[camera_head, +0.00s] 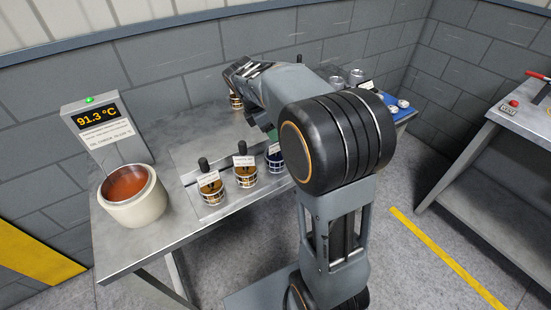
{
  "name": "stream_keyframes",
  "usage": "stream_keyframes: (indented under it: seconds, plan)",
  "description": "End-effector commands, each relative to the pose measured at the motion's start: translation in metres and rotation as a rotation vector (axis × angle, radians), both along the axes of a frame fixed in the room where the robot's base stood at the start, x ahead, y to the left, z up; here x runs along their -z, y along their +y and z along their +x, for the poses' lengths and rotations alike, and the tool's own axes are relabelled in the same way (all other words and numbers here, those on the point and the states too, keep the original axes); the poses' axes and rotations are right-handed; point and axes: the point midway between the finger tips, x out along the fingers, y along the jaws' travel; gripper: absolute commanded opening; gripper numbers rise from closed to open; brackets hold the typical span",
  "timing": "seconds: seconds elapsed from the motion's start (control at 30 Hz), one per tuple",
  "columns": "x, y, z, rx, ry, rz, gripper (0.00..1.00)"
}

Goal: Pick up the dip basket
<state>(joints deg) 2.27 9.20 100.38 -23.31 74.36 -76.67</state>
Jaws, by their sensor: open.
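Several small wire baskets with white tags stand on the metal table. Two at the front, a left basket (211,193) and a middle basket (245,178), have black upright handles and orange-brown contents. A third basket (275,163) with dark blue bands is partly hidden by my arm. Another basket (236,102) stands farther back, just below my gripper (237,78). I cannot tell which one is the dip basket; the tags are too small to read. My gripper is open, at the back of the table, its fingers mostly hidden by my arm. I cannot tell if it touches the back basket.
A cream pot (146,208) of reddish-brown liquid stands at the table's left end, before a display (98,116) reading 91.3 °C. Metal cups (356,76) and a blue tray (404,114) are at the back right. Another bench (520,119) stands at right. Grey walls bound the back.

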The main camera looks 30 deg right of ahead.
Motion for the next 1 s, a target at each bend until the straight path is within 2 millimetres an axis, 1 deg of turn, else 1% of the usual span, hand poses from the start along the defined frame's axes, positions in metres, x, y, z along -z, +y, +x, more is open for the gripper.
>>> stream_keyframes:
  seconds: [0.1, 0.2, 0.33, 0.53, 1.0]
  plan:
    - [0.015, -0.006, -0.001, 0.001, 0.002, 0.000, 0.54]
    - [0.022, -0.010, -0.002, 0.001, 0.000, 0.001, 0.54]
    - [0.026, -0.011, -0.002, 0.001, -0.001, 0.001, 0.54]
    - [0.026, -0.011, -0.002, 0.001, -0.001, 0.001, 0.54]
    - [0.026, -0.011, -0.002, 0.000, -0.001, 0.001, 0.09]
